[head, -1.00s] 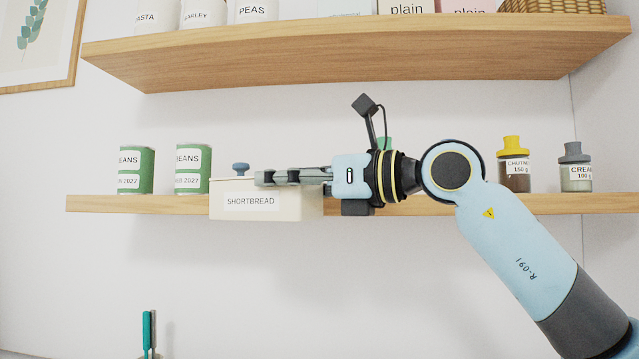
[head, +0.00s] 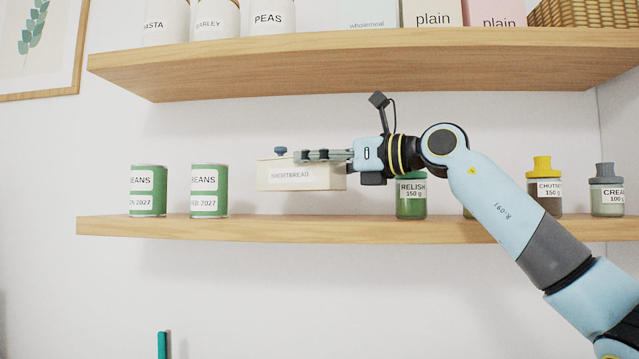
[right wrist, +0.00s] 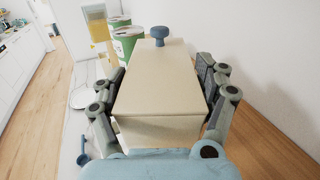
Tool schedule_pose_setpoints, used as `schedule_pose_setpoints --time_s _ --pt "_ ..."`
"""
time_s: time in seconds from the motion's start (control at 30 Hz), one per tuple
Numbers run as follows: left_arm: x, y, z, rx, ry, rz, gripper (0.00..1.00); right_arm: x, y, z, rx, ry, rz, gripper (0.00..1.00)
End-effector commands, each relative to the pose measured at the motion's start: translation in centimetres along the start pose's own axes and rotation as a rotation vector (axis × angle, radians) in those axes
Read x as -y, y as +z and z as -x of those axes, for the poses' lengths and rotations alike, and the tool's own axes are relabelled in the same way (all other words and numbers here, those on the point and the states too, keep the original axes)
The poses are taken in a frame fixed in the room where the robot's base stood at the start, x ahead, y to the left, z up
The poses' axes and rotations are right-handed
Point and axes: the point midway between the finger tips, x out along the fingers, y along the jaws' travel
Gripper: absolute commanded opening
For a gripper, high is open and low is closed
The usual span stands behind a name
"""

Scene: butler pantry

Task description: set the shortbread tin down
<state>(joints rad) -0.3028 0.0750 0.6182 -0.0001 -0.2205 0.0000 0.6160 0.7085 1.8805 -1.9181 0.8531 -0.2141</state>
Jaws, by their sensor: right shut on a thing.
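The shortbread tin (head: 301,177) is a cream box with a white label and a blue lid knob (head: 280,150). My right gripper (head: 308,157) is shut on it, reaching in from the right. In the right wrist view the tin (right wrist: 160,80) lies between the two fingers, its knob at the far end. In the head view its underside appears above the top of the lower shelf (head: 300,229), with white wall showing between. My left gripper is not in view.
Two green bean cans (head: 148,191) stand left of the tin on the lower shelf. A relish jar (head: 411,196), a chutney jar (head: 546,191) and a grey-lidded jar (head: 607,193) stand to the right. The upper shelf (head: 340,66) overhangs. The lower shelf looks bare beneath the tin.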

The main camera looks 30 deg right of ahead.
Motion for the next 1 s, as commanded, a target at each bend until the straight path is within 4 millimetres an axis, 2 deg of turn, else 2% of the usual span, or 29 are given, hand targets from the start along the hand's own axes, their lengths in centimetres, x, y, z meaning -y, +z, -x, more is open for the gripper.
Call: schedule_pose_setpoints --time_s 0.13,0.43,0.8,0.83,1.0 --pt "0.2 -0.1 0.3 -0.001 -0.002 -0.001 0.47 1.2 -0.7 -0.5 0.003 0.000 -0.001 0.33" --pt "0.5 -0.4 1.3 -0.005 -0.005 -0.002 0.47 1.3 -4.4 -0.5 0.002 0.000 -0.001 0.33" --pt "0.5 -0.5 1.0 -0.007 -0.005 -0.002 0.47 1.3 -5.1 -0.5 0.004 0.000 0.002 0.33" --pt "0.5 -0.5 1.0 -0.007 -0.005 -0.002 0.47 1.3 -5.1 -0.5 0.002 0.000 0.001 0.75" --pt "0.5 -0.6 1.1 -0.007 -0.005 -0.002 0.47 1.3 -5.0 -0.5 0.002 0.000 0.001 0.98"
